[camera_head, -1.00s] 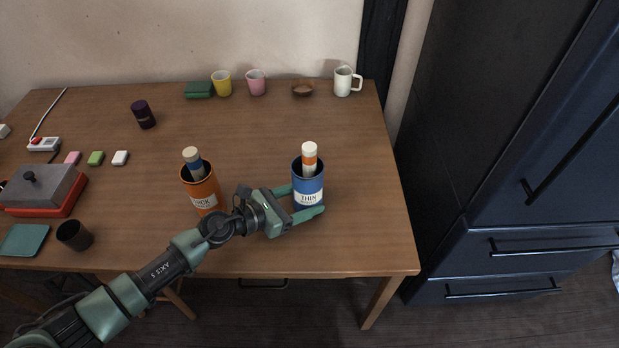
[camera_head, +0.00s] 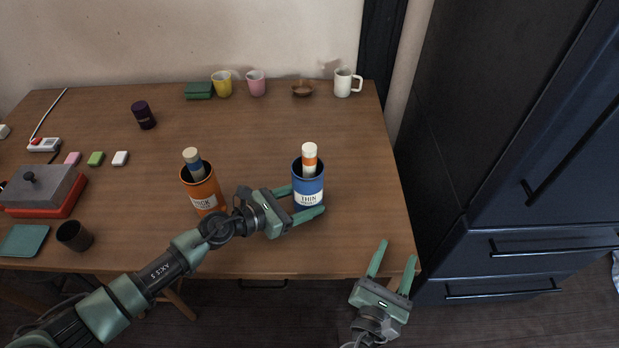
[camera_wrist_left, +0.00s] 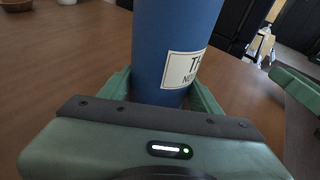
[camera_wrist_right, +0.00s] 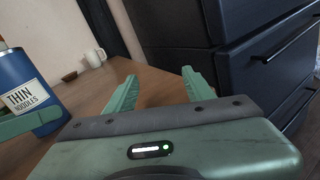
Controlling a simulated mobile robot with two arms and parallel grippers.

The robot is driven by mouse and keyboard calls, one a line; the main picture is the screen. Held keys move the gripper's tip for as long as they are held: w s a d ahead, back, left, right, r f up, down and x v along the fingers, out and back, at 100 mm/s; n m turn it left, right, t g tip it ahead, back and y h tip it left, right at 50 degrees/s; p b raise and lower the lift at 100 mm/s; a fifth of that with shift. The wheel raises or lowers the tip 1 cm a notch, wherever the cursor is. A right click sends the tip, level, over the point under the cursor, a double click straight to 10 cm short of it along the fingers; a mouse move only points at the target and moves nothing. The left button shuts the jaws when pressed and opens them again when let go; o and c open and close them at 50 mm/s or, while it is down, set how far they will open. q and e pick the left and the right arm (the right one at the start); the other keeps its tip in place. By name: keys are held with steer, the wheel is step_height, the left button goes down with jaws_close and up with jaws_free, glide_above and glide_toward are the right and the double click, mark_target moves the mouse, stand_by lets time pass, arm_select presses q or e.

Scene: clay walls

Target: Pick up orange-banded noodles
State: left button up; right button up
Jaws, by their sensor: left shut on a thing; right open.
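The orange-banded noodles (camera_head: 309,160) stand upright in a blue can labelled THIN (camera_head: 308,190), their pale tops above its rim. My left gripper (camera_head: 308,202) is shut on the blue can, one finger on each side. The can (camera_wrist_left: 172,45) fills the space between the fingers in the left wrist view. My right gripper (camera_head: 393,250) is open and empty at the table's front right corner, below and right of the can. In the right wrist view the can (camera_wrist_right: 25,92) is at the left edge, apart from the right fingers (camera_wrist_right: 157,85).
An orange can (camera_head: 203,190) with blue-banded noodles (camera_head: 193,163) stands left of the blue can. A white mug (camera_head: 343,82), small bowl (camera_head: 302,89) and cups line the back edge. Dark drawers (camera_head: 530,250) stand to the right. The table right of the blue can is clear.

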mark_target(308, 165)
steer(key=w+a+r+n+y, duration=0.1)
steer(key=a, duration=0.2)
steer(key=w+a+r+n+y, duration=0.1)
steer(key=w+a+r, duration=0.1)
steer(key=w+a+r+n+y, duration=0.1)
steer(key=w+a+r, duration=0.1)
steer(key=a, duration=0.1)
steer(key=shift+a+r+t+y, duration=0.1)
steer(key=shift+a+t+y, duration=0.2)
steer(key=shift+t+y, duration=0.1)
steer(key=w+a+r+n+t+y, duration=0.1)
steer(key=w+a+r+n+y, duration=0.3)
steer(key=a+r, duration=0.45)
steer(key=shift+n+y, duration=0.6)
steer(key=shift+y, duration=0.1)
steer(key=w, duration=0.2)
steer(key=w+a, duration=0.1)
steer(key=w, duration=0.1)
steer(key=shift+w+a+r, duration=0.15)
steer(key=shift+w, duration=3.1)
jaws_close()
